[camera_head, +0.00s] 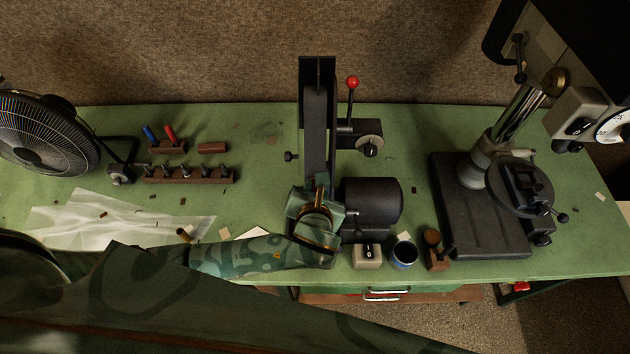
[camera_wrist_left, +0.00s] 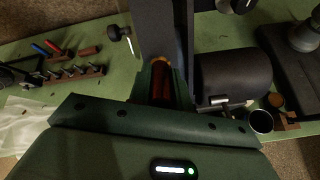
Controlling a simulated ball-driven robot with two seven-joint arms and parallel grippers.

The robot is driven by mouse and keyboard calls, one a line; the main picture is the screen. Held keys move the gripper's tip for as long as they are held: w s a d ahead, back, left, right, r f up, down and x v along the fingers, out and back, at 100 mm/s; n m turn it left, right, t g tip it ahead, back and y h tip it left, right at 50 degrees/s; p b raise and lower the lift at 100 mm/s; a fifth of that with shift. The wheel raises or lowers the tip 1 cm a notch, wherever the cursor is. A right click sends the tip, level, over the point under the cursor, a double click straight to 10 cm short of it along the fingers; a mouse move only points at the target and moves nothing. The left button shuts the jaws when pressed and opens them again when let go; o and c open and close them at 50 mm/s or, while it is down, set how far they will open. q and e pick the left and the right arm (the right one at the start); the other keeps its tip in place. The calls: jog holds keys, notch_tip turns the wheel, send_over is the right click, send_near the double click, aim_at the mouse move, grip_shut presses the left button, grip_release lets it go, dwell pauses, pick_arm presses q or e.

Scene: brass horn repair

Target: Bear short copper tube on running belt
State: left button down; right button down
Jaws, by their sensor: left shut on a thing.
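The belt grinder's dark upright belt (camera_head: 318,135) stands at the middle of the bench; it also shows in the left wrist view (camera_wrist_left: 166,28). My left gripper (camera_head: 318,198) is at the belt's lower front end. In the left wrist view my left gripper (camera_wrist_left: 160,80) is shut on the short copper tube (camera_wrist_left: 161,88), a reddish-brown piece with a brighter end towards the belt. In the head view the gripper mostly hides the tube. I cannot tell whether the tube touches the belt or whether the belt runs. My right gripper is not in view.
The grinder's motor (camera_head: 371,205) is just right of my gripper. A switch box (camera_head: 367,256) and a blue cup (camera_head: 404,254) stand at the front edge. A drill press (camera_head: 480,215) is at right, a fan (camera_head: 45,135) and tool rack (camera_head: 190,175) at left.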

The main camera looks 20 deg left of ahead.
pick_arm(q)
jog(key=shift+x, duration=1)
dwell(2.2)
dwell(0.4)
jog(key=v, duration=0.7)
